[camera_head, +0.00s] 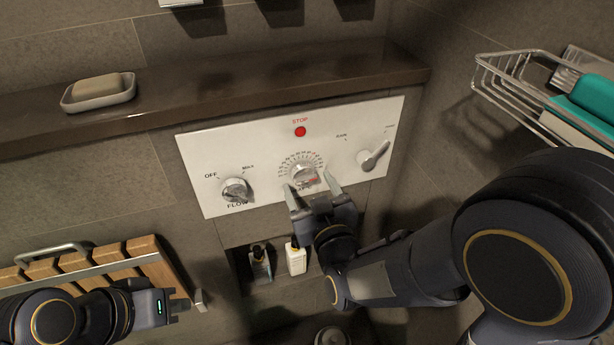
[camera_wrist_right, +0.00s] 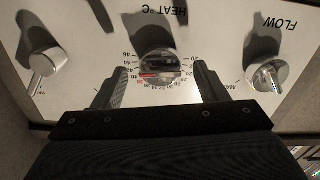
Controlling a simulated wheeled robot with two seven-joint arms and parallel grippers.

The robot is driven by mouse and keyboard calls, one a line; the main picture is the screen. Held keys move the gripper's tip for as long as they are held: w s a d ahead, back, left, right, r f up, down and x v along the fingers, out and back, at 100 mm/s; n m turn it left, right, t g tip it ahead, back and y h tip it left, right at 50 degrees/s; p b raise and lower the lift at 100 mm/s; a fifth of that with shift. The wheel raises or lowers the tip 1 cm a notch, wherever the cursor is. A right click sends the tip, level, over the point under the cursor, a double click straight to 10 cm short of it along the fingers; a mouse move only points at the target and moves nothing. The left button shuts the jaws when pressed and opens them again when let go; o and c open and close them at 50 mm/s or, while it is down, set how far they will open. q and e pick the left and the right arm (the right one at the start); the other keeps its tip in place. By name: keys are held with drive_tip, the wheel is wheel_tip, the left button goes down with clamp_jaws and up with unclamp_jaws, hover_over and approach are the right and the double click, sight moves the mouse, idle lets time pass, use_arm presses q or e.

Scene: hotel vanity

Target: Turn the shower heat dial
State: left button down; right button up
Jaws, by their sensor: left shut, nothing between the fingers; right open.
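The heat dial (camera_head: 304,176) is a round silver knob with a numbered scale, in the middle of the white control panel (camera_head: 207,147). It also shows in the right wrist view (camera_wrist_right: 160,64), with a red line across it and "HEAT °C" beside it. My right gripper (camera_head: 312,186) is open in front of the panel, one finger on each side of the dial. In the wrist view its fingers (camera_wrist_right: 162,84) stand apart from the dial with gaps at both sides; I cannot tell how deep they reach. My left gripper (camera_head: 182,306) is shut and empty at the lower left.
The flow knob (camera_head: 236,189) is left of the dial, another lever knob (camera_head: 373,156) right, and a red stop button (camera_head: 300,132) above. A ledge with a soap dish (camera_head: 98,97) runs above the panel. Small bottles (camera_head: 296,259) sit in a niche below. A wire basket (camera_head: 515,75) hangs right.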

drive_tip(key=shift+x, duration=1)
drive_tip(key=shift+c, duration=0.5)
drive_tip(key=c, duration=0.9)
drive_tip(key=o, duration=1)
